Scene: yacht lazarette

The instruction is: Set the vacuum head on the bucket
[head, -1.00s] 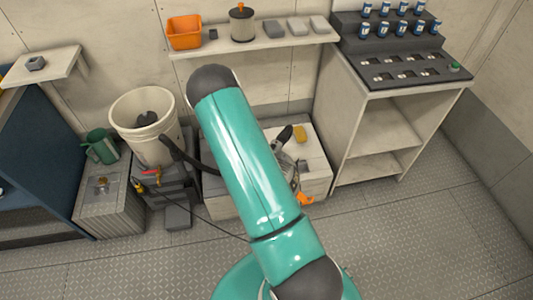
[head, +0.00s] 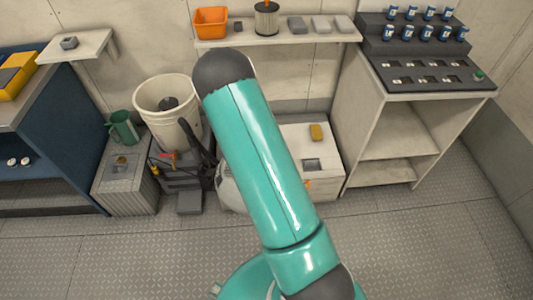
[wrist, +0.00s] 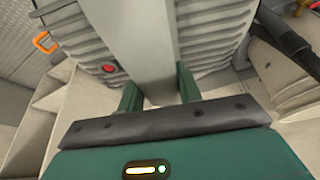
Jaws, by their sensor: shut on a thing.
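The vacuum head is a pale grey ribbed body (wrist: 85,35) with a red button and an orange latch, filling much of the wrist view. My gripper (wrist: 160,90) is shut on its flat grey handle, one green finger on each side. In the head view my arm hides the gripper and most of the vacuum head; a pale part (head: 230,192) shows left of the arm, and a bit of orange right of it. The off-white bucket (head: 160,123) stands upright, open-topped, left of my arm, with a dark thing inside. The vacuum head is apart from the bucket.
A dark hose (head: 196,145) runs down beside the bucket. A green jug (head: 123,128) stands on a ribbed grey box (head: 132,192) to the left. A white box (head: 318,142) with a yellow item is behind my arm. Open floor (head: 420,245) lies at right.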

